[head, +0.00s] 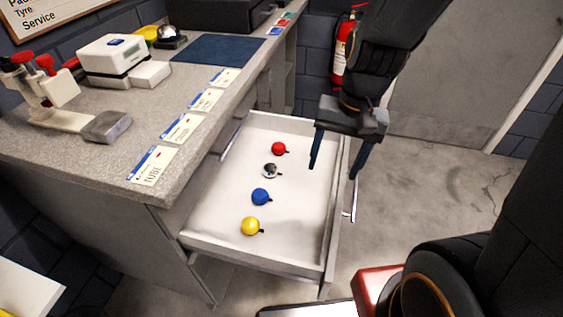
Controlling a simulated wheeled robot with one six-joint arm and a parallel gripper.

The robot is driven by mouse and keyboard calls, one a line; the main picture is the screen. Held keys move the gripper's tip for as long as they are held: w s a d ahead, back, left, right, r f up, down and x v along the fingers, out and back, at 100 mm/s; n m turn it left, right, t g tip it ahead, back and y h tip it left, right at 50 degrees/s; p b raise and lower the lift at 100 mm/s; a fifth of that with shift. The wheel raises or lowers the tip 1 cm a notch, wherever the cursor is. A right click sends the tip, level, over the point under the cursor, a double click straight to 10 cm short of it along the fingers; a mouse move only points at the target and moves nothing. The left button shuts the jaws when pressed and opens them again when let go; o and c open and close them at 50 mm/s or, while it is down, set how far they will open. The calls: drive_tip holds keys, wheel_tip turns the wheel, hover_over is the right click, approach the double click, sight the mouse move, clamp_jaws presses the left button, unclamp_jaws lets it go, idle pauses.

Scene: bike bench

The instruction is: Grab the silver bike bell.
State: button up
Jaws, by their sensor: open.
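The silver bike bell (270,171) lies in the open white drawer (300,245), between a red bell (279,149) and a blue bell (260,197). A yellow bell (250,226) lies nearest the drawer's lower end in the picture. My gripper (332,172) is open and empty, fingers pointing down. It appears over the right side of the drawer, to the right of the silver bell and apart from it. Its exact height above the drawer is hard to tell.
The grey bench top (110,165) stands left of the drawer, with cards along its edge, a white box (113,58) and a clamp-like tool (45,95). A red fire extinguisher (343,45) stands at the back. The drawer's right half is bare.

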drive_tip(key=w+a+f+m+t+y+b, duration=0.1)
drive_tip(key=w+a+f+m+y, duration=0.1)
drive_tip(key=w+a+f+m, duration=0.7)
drive_tip(key=m+t+b, duration=0.1)
drive_tip(key=m, duration=0.9)
approach(273, 167)
drive_tip(key=f, duration=0.2)
drive_tip(key=shift+w+a+f+m+y+b, duration=0.15)
drive_tip(key=shift+f+m+b, duration=0.15)
drive_tip(key=shift+f, duration=0.3)
drive_tip(key=shift+w+a+f+m+y+b, duration=0.15)
drive_tip(key=shift+f+m+b, duration=0.1)
drive_tip(key=shift+f, duration=0.3)
drive_tip(key=b+x, duration=0.1)
drive_tip(key=x, duration=0.4)
drive_tip(key=shift+w+a+f, duration=0.15)
drive_tip(key=shift+a+f, duration=0.05)
drive_tip(key=shift+f, duration=0.05)
drive_tip(key=c, duration=1.1)
drive_tip(key=shift+r, duration=0.1)
drive_tip(key=shift+c, duration=0.2)
